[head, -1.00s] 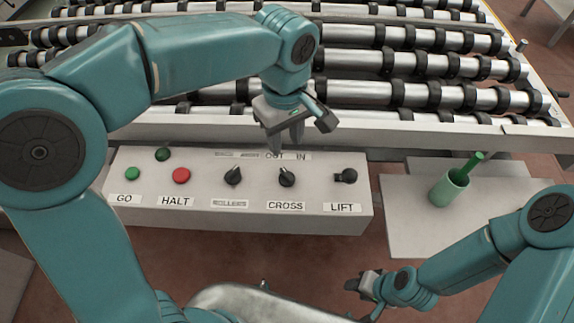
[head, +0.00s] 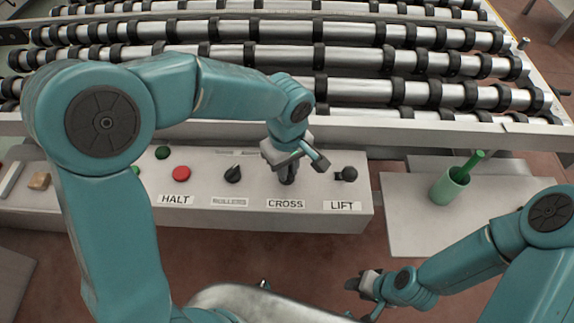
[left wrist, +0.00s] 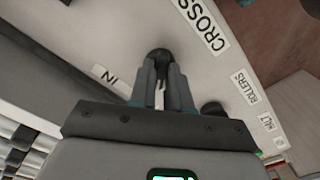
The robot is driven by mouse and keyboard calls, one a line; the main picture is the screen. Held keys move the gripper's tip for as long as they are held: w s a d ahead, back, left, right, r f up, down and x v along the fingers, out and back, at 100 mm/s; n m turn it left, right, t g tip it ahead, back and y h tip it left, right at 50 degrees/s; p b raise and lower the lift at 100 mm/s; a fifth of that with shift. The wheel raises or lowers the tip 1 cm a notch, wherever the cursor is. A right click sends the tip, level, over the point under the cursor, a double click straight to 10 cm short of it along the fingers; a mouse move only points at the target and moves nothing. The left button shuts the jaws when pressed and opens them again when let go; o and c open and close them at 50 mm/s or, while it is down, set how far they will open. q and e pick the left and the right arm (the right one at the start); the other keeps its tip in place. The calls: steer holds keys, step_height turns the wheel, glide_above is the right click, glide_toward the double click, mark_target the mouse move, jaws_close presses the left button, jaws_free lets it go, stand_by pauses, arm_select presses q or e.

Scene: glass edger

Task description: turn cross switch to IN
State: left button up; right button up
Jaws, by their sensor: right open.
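The cross switch (left wrist: 160,54) is a black knob above the CROSS label (head: 286,204) on the grey control panel (head: 320,212). In the head view my left gripper (head: 287,180) is down over it and hides it. In the left wrist view the two fingers (left wrist: 162,88) point at the knob with a narrow gap between them, and the knob shows at their tips. I cannot tell whether they grip it. The IN label (left wrist: 109,78) shows left of the fingers there. Which way the knob points is hidden. My right gripper (head: 366,285) is open and empty, low at the right, away from the panel.
The rollers switch (head: 233,174) and lift switch (head: 347,174) flank the cross switch. A red HALT button (head: 181,173) is further left. A green cup (head: 448,187) holding a green stick stands on a side table (head: 408,225). The roller conveyor (head: 400,92) lies behind the panel.

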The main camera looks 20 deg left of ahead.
arm_select(q)
jaws_close()
steer(key=m+b, duration=0.1)
steer(key=m, duration=0.5)
steer(key=shift+r, duration=0.1)
steer(key=m, duration=0.4)
steer(key=shift+w+m, duration=0.1)
steer(key=shift+m, duration=1.8)
steer(key=shift+r, duration=0.1)
steer(key=shift+o, duration=2.2)
jaws_free()
steer(key=shift+o, duration=0.6)
